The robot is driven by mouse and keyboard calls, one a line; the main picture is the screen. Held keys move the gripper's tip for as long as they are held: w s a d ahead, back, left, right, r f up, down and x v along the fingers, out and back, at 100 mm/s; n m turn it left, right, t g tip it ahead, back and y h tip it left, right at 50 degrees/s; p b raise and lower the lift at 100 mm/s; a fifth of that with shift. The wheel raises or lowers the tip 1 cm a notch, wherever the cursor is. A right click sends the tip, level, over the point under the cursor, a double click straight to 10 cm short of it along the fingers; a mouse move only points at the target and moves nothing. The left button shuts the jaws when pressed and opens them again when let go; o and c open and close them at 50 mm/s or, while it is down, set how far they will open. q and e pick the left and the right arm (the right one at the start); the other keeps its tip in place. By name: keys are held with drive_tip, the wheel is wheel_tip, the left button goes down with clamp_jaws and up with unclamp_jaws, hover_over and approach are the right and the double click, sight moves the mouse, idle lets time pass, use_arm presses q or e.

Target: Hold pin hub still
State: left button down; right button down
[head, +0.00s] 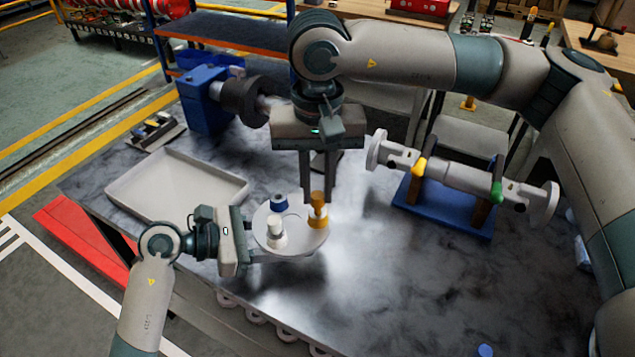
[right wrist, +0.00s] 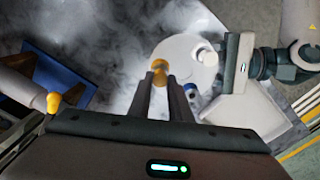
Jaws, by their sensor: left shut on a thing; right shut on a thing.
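The pin hub (head: 300,241), a round pale disc, lies at the middle of the table in the head view; it also shows in the right wrist view (right wrist: 182,48). On it stand an orange pin (head: 318,218), a white pin (head: 276,238) and a blue-and-white piece (head: 279,203). My left gripper (head: 275,250) reaches in from the left and is shut on the hub, its fingers partly hidden by the disc. My right gripper (head: 318,198) points down from above, shut on the orange pin's upper end, its fingers close together in the right wrist view (right wrist: 165,78).
An empty pale tray (head: 180,190) is left of the hub. A blue pump-like unit (head: 205,100) stands behind it. A grey flanged shaft (head: 455,175) rests on a blue stand (head: 440,208) to the right. The table's front right is mostly clear, with a small blue piece (head: 485,350).

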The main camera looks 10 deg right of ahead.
sight(317, 194)
drive_tip(key=shift+f, duration=0.55)
drive_tip(key=c, duration=1.5)
unclamp_jaws()
drive_tip(key=shift+c, duration=0.2)
drive_tip(key=shift+r, duration=0.1)
wheel_tip(317, 194, up, 12)
use_arm(q)
drive_tip(key=c, duration=0.8)
unclamp_jaws()
